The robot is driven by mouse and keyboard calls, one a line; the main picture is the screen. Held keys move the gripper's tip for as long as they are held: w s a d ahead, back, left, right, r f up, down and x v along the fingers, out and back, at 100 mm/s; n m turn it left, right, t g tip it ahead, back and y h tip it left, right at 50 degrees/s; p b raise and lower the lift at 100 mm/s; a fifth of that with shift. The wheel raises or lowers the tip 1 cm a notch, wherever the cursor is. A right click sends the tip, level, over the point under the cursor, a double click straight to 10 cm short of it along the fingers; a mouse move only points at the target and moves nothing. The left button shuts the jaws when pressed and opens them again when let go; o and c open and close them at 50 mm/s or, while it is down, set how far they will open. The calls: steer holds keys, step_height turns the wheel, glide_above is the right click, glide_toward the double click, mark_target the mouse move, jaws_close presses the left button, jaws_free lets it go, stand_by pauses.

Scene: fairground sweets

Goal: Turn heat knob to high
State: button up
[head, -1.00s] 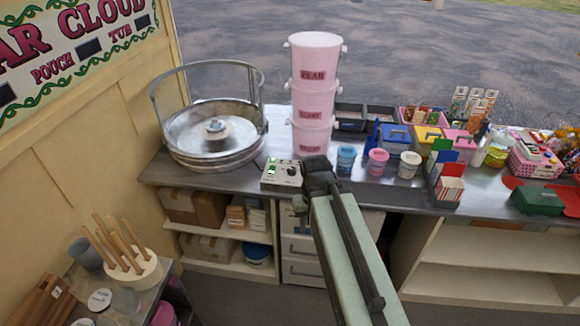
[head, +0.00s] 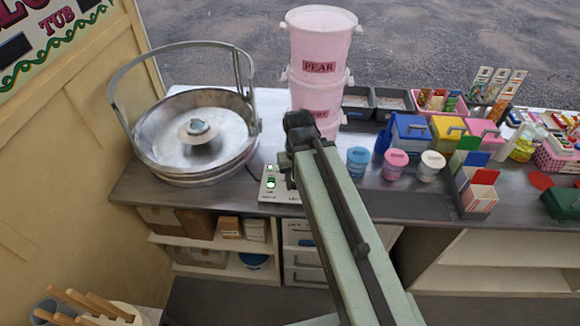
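The white control box (head: 268,190) stands on the counter just right of the metal floss pan (head: 165,135). A green light (head: 271,183) and a small red mark show on its face. My pale green arm covers the right side of the box, where the heat knob would be, and I cannot make out the knob or its setting. The dark end of my arm (head: 300,125) is above and in front of the box. My gripper's fingers cannot be made out; a dark part at the box's right edge is unclear.
Stacked pink tubs (head: 318,65) stand behind my arm. Small blue (head: 358,160), pink (head: 395,163) and white (head: 431,165) tubs stand to the right, with a red-and-white striped box (head: 481,192). The counter (head: 235,198) is clear in front of the pan.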

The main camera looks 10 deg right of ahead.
steer(key=shift+r, duration=0.1)
steer(key=o, duration=0.4)
steer(key=shift+w+r, duration=0.1)
steer(key=shift+c, duration=0.2)
steer(key=shift+o, duration=0.2)
steer(key=shift+m+y, duration=0.3)
steer(key=shift+m, duration=0.4)
steer(key=w+r+p, duration=0.1)
steer(key=w+d+r+p, duration=0.1)
steer(key=w, duration=0.1)
steer(key=w+r+p, duration=0.1)
steer(key=w, duration=0.1)
steer(key=shift+w+d+r, duration=0.1)
steer(key=shift+d+r, duration=0.05)
steer(key=shift+d, duration=0.1)
steer(key=shift+s+f+b, duration=0.25)
steer(key=shift+f+b, duration=0.35)
steer(key=shift+f, duration=0.25)
steer(key=f+b, duration=0.7)
steer(key=shift+w+a, duration=0.1)
steer(key=shift+a, duration=0.1)
steer(key=shift+r, duration=0.2)
